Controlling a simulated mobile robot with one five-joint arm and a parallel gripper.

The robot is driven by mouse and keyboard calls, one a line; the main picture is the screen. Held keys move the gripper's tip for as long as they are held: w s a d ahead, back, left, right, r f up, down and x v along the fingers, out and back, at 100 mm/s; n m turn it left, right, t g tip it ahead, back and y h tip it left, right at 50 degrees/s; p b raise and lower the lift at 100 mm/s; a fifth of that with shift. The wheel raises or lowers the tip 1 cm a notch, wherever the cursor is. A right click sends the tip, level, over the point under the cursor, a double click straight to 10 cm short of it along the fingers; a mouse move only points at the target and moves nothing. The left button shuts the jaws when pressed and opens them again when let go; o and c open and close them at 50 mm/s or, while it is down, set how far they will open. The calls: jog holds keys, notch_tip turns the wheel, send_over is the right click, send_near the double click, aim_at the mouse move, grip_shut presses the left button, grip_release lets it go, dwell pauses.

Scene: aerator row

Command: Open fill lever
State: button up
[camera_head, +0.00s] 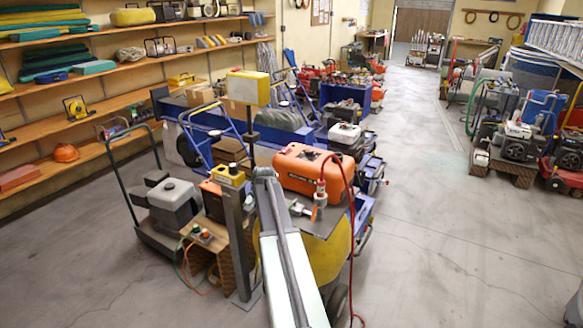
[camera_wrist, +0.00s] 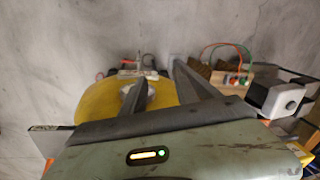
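I cannot clearly single out the fill lever. A small grey fitting with an orange part (camera_head: 302,209) sits on the flat plate in front of the orange tank (camera_head: 308,168) in the head view. Beside it, a red hose joins a valve-like fitting (camera_head: 320,190). My gripper (camera_wrist: 158,62) is open in the wrist view, its two dark fingers apart with nothing held between them. A yellow rounded body (camera_wrist: 97,100) lies beyond and beneath the fingers. A small pale fitting (camera_wrist: 138,70) shows past the left fingertip; I cannot tell whether it is the lever.
A control box with buttons (camera_head: 203,236) and a grey canister (camera_head: 173,203) on a cart are further left. Shelves line the left wall. The concrete floor at right (camera_head: 450,230) is clear.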

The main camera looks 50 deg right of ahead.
aim_at(289, 205)
jog(key=s+d+r+m+p, duration=0.2)
jog(key=d+r+p, duration=0.3)
jog(key=d+r, duration=0.2)
jog(key=s+d+r+m+p, duration=0.2)
jog(key=d+r+p, duration=0.2)
jog(key=d+r, duration=0.3)
jog(key=shift+t, duration=0.3)
jog(key=b+x, duration=0.2)
jog(key=x, duration=0.1)
jog(key=b+x, duration=0.3)
jog(key=d+b+x, duration=0.1)
jog(key=b+x, duration=0.2)
jog(key=shift+w, duration=0.15)
jog(key=shift+r, duration=0.1)
grip_shut()
jog(key=shift+w, duration=0.15)
